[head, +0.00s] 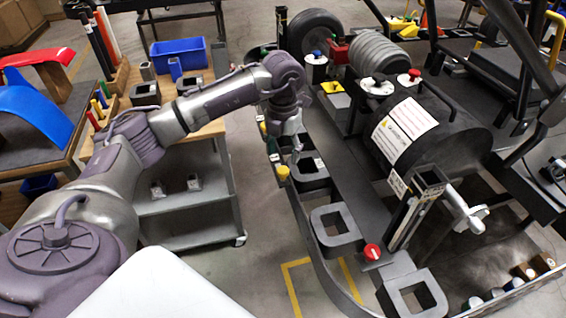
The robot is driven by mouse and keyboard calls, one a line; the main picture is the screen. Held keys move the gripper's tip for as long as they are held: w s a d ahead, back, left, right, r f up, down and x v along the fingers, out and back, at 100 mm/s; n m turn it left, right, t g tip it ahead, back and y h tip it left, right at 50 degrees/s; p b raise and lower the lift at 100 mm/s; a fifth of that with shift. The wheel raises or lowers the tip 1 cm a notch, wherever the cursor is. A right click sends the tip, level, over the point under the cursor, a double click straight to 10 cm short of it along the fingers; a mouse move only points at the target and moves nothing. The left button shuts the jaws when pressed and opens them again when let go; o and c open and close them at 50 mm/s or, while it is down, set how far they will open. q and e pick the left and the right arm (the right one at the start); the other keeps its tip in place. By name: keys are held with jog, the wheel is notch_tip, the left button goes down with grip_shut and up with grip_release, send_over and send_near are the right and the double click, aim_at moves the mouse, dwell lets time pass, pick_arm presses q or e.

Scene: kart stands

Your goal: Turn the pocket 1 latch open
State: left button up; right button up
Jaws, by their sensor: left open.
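My left gripper (291,148) is open at the side rail of the dark kart stand, by a square pocket (312,184). A yellow knob (282,172) sits on the rail just below the fingers in the picture; I cannot tell whether they touch it. Two more square pockets lie nearer, one in the middle (322,238) and one at the bottom (394,297). A red knob (372,252) sits between them. I cannot read which pocket is number 1, nor tell which part is its latch. My right gripper is not in view.
A grey cart (190,225) stands under my left arm. Floor with yellow lines (290,285) is clear between them.

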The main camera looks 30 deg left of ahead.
aim_at(283, 170)
pick_arm(q)
notch_tip(283, 170, up, 6)
jog(key=shift+r, duration=0.15)
dwell(0.6)
